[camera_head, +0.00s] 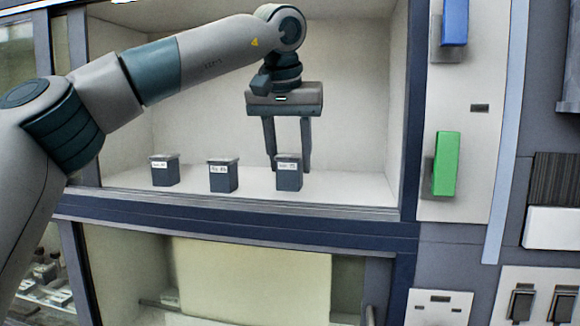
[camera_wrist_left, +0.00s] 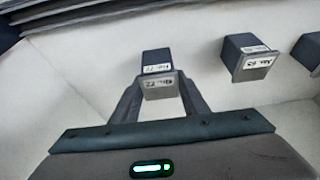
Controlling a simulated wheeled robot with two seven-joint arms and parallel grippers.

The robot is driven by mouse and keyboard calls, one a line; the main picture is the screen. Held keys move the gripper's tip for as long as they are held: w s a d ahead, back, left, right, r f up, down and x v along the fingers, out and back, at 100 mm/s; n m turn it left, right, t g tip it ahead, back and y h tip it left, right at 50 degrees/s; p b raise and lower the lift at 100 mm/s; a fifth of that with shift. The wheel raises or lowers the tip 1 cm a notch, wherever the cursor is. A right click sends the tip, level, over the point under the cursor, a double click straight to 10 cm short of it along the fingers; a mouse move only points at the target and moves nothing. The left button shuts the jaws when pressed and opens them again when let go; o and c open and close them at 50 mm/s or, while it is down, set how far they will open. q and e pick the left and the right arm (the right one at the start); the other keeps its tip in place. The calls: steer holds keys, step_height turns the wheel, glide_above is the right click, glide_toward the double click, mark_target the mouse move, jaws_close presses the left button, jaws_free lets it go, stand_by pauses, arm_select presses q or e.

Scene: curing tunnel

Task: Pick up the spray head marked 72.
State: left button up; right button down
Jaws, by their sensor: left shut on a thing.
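The spray head marked 72 (camera_head: 289,180) is a dark block with a light cap and a white label, the rightmost of three on the shelf. In the left wrist view (camera_wrist_left: 157,60) its labels appear to read 72. My left gripper (camera_head: 289,166) comes down from above with one finger on each side of this block, shut on it. The block looks upright. I cannot tell whether it touches the shelf. My right gripper is in neither view.
Two similar blocks stand to its left, a middle one (camera_head: 223,178) and a left one (camera_head: 164,172). The shelf (camera_head: 345,198) is clear to its right, up to the side wall. A dark rail (camera_head: 230,226) runs along the front edge. Green (camera_head: 445,165) and blue (camera_head: 455,22) blocks are on the right panel.

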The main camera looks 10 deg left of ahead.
arm_select(q)
steer(key=shift+r+b, duration=0.45)
steer(key=shift+r, duration=0.75)
steer(key=s+b, duration=0.2)
steer(key=s, duration=0.1)
steer(key=s+b, duration=0.2)
steer(key=s, duration=0.1)
steer(key=s+b, duration=0.1)
steer(key=s, duration=0.2)
steer(key=shift+s+f+b, duration=0.35)
steer(key=shift+f+b, duration=0.05)
steer(key=s+b, duration=0.3)
steer(key=s, duration=0.5)
steer(key=shift+s+r, duration=0.25)
steer(key=shift+r, duration=0.1)
steer(key=shift+w, duration=0.1)
